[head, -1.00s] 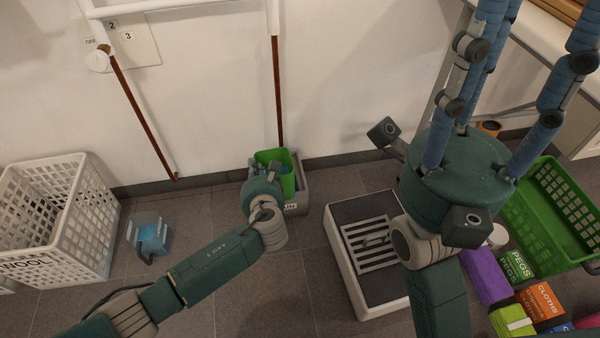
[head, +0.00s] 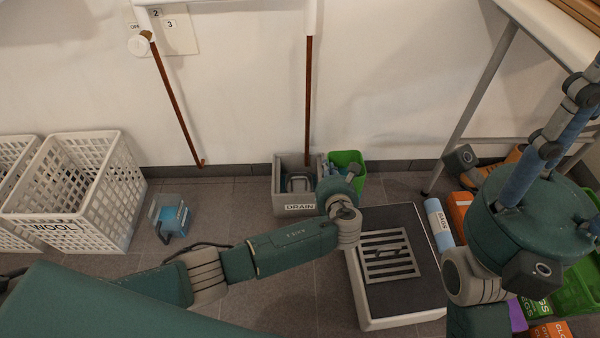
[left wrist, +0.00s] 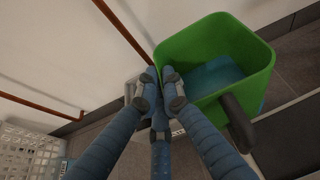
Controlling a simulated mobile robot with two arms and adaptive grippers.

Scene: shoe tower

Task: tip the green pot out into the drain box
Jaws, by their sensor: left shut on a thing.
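The green pot (head: 348,166) is at the right side of the grey drain box (head: 297,196), which stands by the wall with its label facing me. My left gripper (head: 337,180) is shut on the pot's edge and partly hides it. In the left wrist view my blue left fingers (left wrist: 163,88) meet at the left rim of the green pot (left wrist: 222,45). Blue content (left wrist: 212,76) shows inside the pot, and a dark handle sticks out at its front. The fingers hide most of the box there. My right gripper (head: 570,115) is at the right, its fingertips unclear.
White laundry baskets (head: 75,190) stand at the left, with a small blue-filled container (head: 170,217) beside them. A white-edged platform with a grate (head: 390,255) lies right of the drain box. A rust-coloured pipe (head: 308,100) comes down behind the box.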

